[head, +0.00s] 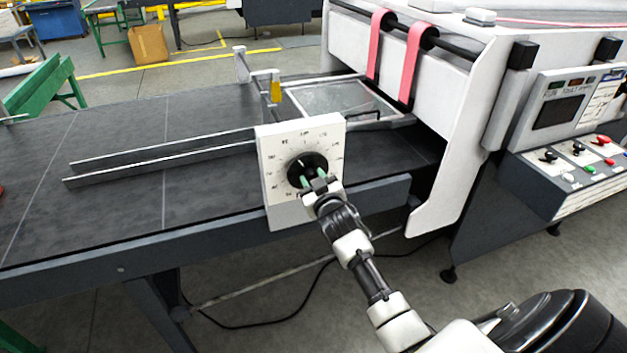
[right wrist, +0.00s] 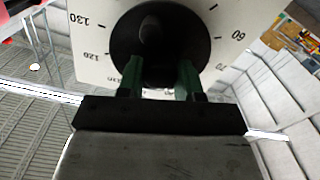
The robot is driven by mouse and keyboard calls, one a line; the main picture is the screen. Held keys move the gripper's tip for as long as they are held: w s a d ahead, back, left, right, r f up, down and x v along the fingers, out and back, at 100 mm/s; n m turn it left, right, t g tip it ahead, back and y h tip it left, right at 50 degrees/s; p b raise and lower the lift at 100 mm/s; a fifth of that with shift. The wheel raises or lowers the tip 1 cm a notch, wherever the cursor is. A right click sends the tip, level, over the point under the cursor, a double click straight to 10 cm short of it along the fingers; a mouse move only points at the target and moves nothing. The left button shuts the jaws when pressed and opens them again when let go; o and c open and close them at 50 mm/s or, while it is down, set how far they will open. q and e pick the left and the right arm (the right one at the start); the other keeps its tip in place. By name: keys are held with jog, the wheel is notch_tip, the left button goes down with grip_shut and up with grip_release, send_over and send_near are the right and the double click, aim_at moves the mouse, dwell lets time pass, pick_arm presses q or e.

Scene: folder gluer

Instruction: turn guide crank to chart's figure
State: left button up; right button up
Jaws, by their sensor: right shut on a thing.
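The guide crank is a round black disc (head: 306,168) on a white dial plate (head: 272,150) fixed to the front edge of the dark table. Figures ring the disc; 130, 120 and 60 can be read in the right wrist view, where the disc (right wrist: 160,30) also shows. My right gripper (head: 314,182) has its green fingers at the lower part of the disc, shut on the crank's handle, which is mostly hidden between them. A light pointer mark shows near the disc's top, but its exact figure is unclear. A white sheet (head: 609,88) on the control panel may be the chart; its text is too small to read.
Two long metal guide rails (head: 165,155) lie on the dark table (head: 110,215) left of the dial. The white machine (head: 455,110) with pink belts stands to the right. A control panel (head: 580,165) with switches and buttons is at the far right.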

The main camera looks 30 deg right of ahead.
jog(key=shift+f, duration=0.1)
jog(key=o, duration=0.9)
jog(key=shift+b+v, duration=1.15)
jog(key=shift+v, duration=4.25)
